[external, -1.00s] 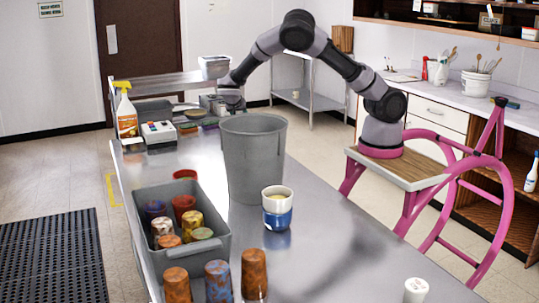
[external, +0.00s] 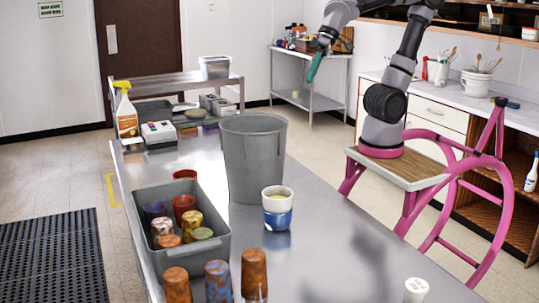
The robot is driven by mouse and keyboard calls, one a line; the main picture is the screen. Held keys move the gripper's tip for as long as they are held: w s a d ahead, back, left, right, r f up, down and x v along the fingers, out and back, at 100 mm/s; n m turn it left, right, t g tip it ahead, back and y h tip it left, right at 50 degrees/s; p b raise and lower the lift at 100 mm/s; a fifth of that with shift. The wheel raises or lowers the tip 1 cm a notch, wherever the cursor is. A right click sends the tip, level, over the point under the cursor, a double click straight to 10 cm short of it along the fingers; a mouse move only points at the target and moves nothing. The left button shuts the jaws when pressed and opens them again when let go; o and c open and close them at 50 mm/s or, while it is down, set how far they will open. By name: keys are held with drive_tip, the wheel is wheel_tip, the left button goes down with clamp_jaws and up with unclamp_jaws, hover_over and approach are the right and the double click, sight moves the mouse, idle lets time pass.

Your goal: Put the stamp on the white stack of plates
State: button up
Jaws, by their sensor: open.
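My gripper (external: 318,58) is raised at the top of the external view, far above and right of the grey bin. A teal part shows at its end; I cannot tell whether it is a finger or something behind. Flat plates (external: 193,113) lie at the far end of the steel table, small and partly hidden by the bin; a pale one (external: 185,107) shows among them. I cannot make out a separate white stack or a stamp for certain.
A tall grey bin (external: 252,160) stands mid-table. A grey tub (external: 215,255) holds several tumblers. A spray bottle (external: 126,112) and a card-reader-like box (external: 158,133) stand at far left. The table's right side is mostly clear.

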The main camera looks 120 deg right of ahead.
drive_tip(key=s+a+r+n+t, duration=0.1)
drive_tip(key=s+a+n, duration=0.2)
drive_tip(key=s+a, duration=0.2)
drive_tip(key=shift+s+a+r+n+t+y, duration=0.15)
drive_tip(key=shift+s+a+n+t+y, duration=0.2)
drive_tip(key=shift+s, duration=0.25)
idle(0.6)
